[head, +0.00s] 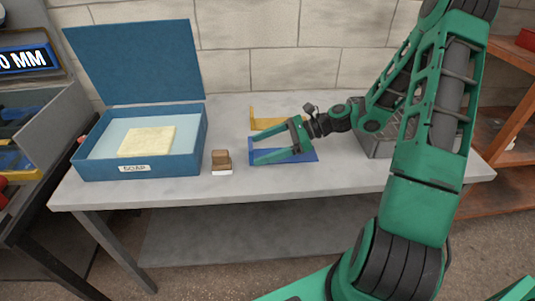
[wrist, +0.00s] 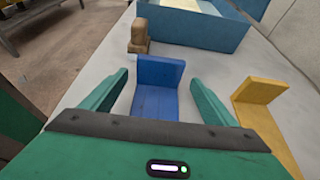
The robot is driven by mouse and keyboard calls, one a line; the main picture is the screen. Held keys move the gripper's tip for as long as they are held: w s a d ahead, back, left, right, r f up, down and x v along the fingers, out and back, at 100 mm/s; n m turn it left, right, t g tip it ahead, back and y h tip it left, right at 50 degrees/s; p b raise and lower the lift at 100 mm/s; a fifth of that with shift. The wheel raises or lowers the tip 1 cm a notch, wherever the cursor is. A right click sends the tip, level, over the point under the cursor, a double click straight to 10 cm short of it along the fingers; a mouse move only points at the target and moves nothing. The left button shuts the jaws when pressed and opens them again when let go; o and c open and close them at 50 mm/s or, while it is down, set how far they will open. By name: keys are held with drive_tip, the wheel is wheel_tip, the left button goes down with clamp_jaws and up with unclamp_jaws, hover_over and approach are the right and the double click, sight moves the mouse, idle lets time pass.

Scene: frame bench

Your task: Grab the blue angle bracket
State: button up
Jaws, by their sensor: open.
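The blue angle bracket (wrist: 158,88) lies on the grey bench top, with one plate flat and the other standing up at its far end in the wrist view. In the head view the blue bracket (head: 302,156) is partly hidden by my gripper. My gripper (head: 256,151) is open. In the wrist view its two green fingers (wrist: 160,85) are spread on either side of the bracket, with gaps on both sides. I cannot tell the height of the fingers above the bench.
A yellow angle bracket (head: 274,122) stands behind the blue one, close to one finger. A small brown block (head: 221,159) sits to the left. An open blue box (head: 194,148) labelled SOAP holds a pale yellow slab (head: 147,141). A grey perforated block (head: 380,140) stands at the right.

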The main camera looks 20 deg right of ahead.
drive_tip(key=shift+x, duration=0.9)
drive_tip(key=c, duration=1.4)
drive_tip(key=shift+r, duration=0.2)
